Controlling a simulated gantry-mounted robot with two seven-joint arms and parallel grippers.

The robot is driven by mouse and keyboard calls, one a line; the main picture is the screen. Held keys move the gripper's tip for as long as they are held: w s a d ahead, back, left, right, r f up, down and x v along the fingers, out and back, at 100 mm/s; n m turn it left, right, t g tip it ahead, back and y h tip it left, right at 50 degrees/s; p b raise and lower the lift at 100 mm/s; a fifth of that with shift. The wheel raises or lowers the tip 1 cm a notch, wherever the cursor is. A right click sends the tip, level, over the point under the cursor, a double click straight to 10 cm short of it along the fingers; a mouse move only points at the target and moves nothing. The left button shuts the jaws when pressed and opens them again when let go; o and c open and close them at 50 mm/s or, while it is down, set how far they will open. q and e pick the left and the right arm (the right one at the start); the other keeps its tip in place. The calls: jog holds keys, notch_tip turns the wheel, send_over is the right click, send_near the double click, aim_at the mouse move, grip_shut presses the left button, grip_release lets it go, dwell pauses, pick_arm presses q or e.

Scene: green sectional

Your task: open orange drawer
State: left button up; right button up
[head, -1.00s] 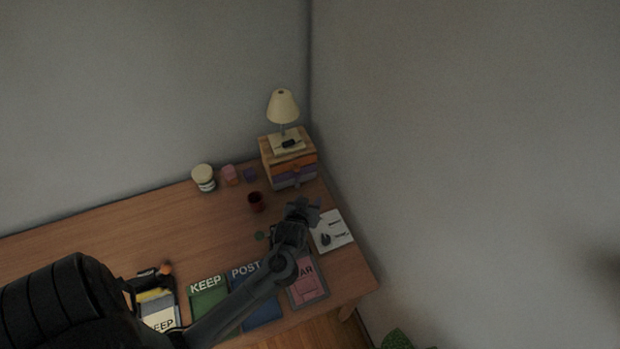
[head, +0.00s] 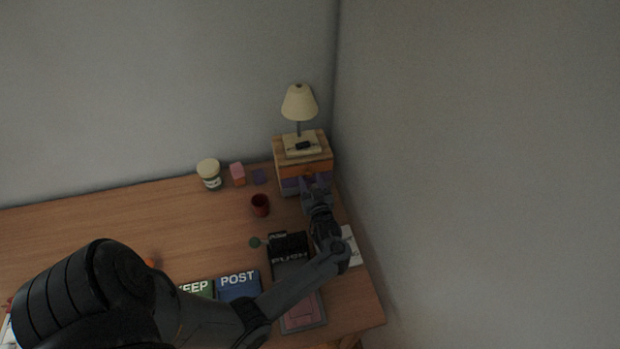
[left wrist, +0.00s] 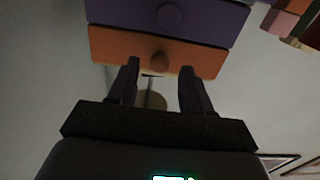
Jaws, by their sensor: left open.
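The small wooden drawer box (head: 281,148) stands at the back right of the desk. Its orange drawer (head: 318,169) is at the top front, with purple below, and looks shut. The left wrist view is upside down, so the orange drawer (left wrist: 122,46) shows under the purple drawer (left wrist: 200,17). The orange drawer's round knob (left wrist: 159,61) is in the middle of its front. My left gripper (head: 316,188) is at the box front. In the left wrist view its open fingers (left wrist: 159,70) lie either side of the knob, apart from it. My right gripper is not seen.
A lamp (head: 299,103) and a small dark item (head: 303,146) are on top of the box. A red mug (head: 260,204), a jar (head: 209,172) and a pink block (head: 238,174) stand left of it. Walls close off the back and right.

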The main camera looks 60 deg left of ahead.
pick_arm(q)
jog(key=shift+x, duration=1)
grip_shut()
